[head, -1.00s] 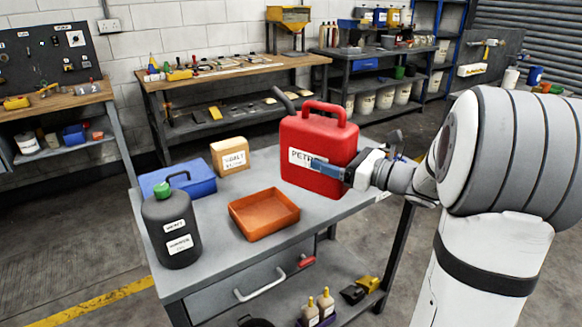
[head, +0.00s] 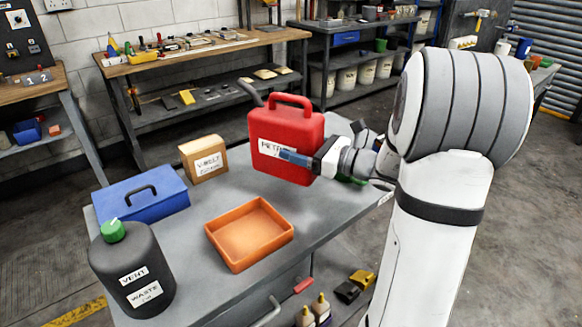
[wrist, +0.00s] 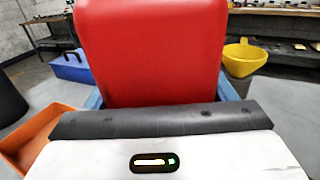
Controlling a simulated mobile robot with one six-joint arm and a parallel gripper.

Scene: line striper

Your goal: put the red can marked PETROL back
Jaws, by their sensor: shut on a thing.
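The red can marked PETROL (head: 290,130) is upright at the back right of the grey workbench (head: 200,215) in the head view, with its dark spout to the left and its handle on top. My gripper (head: 297,158) is shut on the can across its lower front and covers part of the label. In the wrist view the red can (wrist: 152,50) fills the upper middle between the blue fingers. I cannot tell whether its base touches the bench top.
An orange tray (head: 247,262) lies left of the can. A cardboard box (head: 203,158), a blue toolbox (head: 142,200) and a dark waste jug (head: 133,270) stand further left. Something green (head: 350,179) shows behind my gripper. Bare bench lies between tray and can.

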